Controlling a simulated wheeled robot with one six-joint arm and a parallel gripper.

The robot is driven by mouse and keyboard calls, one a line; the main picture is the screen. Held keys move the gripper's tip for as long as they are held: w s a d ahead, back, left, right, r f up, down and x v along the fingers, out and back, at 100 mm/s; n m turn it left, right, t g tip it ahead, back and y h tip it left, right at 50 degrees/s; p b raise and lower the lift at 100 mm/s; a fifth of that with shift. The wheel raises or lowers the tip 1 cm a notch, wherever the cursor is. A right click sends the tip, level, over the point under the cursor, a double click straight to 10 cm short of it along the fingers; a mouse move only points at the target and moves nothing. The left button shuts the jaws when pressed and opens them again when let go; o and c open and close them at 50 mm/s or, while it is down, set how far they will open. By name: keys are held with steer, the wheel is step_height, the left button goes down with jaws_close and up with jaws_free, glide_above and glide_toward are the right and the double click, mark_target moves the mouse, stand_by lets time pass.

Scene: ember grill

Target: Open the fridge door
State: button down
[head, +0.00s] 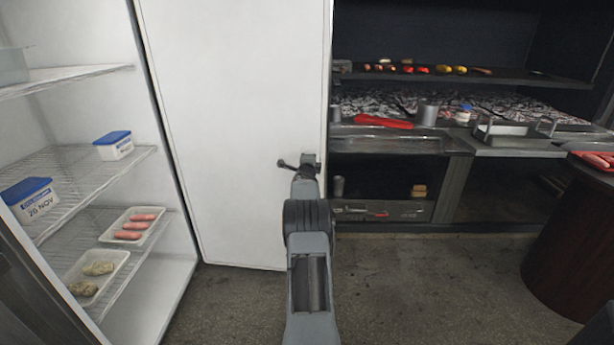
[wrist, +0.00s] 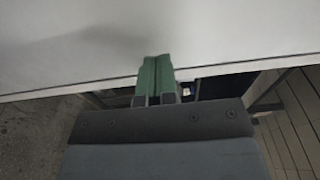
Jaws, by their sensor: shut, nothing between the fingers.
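The white fridge door (head: 235,130) stands wide open in the head view, and the shelved inside of the fridge shows to its left. My arm reaches up to the door's right edge. My gripper (head: 308,160) is mostly hidden there by my own wrist. In the wrist view my gripper (wrist: 156,75) has its green fingers shut together with nothing between them. They lie over the edge of the white door (wrist: 80,45); whether they touch it I cannot tell.
Fridge shelves hold a blue-lidded tub (head: 114,146), another blue-lidded tub (head: 30,198), a tray of sausages (head: 132,228) and a tray of patties (head: 98,275). The grill counter (head: 400,145) stands behind right. A round brown table (head: 575,240) is at right. The floor (head: 430,290) between is clear.

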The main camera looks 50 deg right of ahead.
steer(key=shift+s+d, duration=0.15)
steer(key=shift+d, duration=0.25)
steer(key=shift+s+d, duration=0.1)
steer(key=shift+s, duration=0.05)
steer(key=s+d+b+v, duration=0.1)
steer(key=b+v, duration=0.3)
steer(key=v, duration=1)
steer(key=shift+s+b, duration=0.25)
steer(key=shift+b, duration=0.05)
